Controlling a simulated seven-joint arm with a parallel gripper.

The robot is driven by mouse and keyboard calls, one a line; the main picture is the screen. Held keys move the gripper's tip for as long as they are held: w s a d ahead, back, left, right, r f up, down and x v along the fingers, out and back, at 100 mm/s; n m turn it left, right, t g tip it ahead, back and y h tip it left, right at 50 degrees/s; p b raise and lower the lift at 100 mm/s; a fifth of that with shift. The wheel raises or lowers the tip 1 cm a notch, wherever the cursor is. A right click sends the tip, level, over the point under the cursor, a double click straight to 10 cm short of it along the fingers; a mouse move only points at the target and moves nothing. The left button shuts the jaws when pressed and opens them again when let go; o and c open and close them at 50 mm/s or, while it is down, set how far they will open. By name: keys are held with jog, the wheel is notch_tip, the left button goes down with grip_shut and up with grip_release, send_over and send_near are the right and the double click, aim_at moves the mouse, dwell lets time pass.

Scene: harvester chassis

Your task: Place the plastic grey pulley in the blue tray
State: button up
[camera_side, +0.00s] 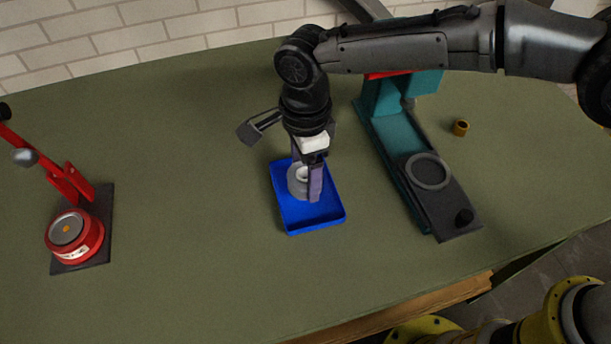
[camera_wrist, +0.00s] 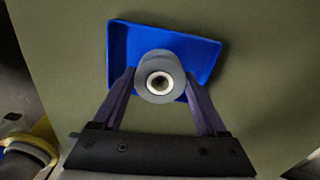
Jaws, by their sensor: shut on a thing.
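The grey pulley (camera_wrist: 146,70) is round with a pale ring and a dark hole at its centre. My gripper (camera_wrist: 160,84) is shut on it, with one purple finger on each side. In the side view my gripper (camera_side: 306,182) points down over the blue tray (camera_side: 315,222), and the pulley (camera_side: 295,185) shows between its fingers. The tray is shallow and rectangular, and it also shows behind the pulley in the wrist view (camera_wrist: 121,44). I cannot tell whether the pulley touches the tray floor.
A teal machine (camera_side: 395,140) with a dark plate and ring stands right of the tray. A small brass bushing (camera_side: 460,128) lies beyond it. A red press (camera_side: 75,232) on a dark base stands at the left. The green table between press and tray is clear.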

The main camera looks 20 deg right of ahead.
jog(key=shift+f, duration=0.95)
jog(key=shift+f, duration=0.15)
jog(key=o, duration=1.2)
notch_tip(320, 180, up, 12)
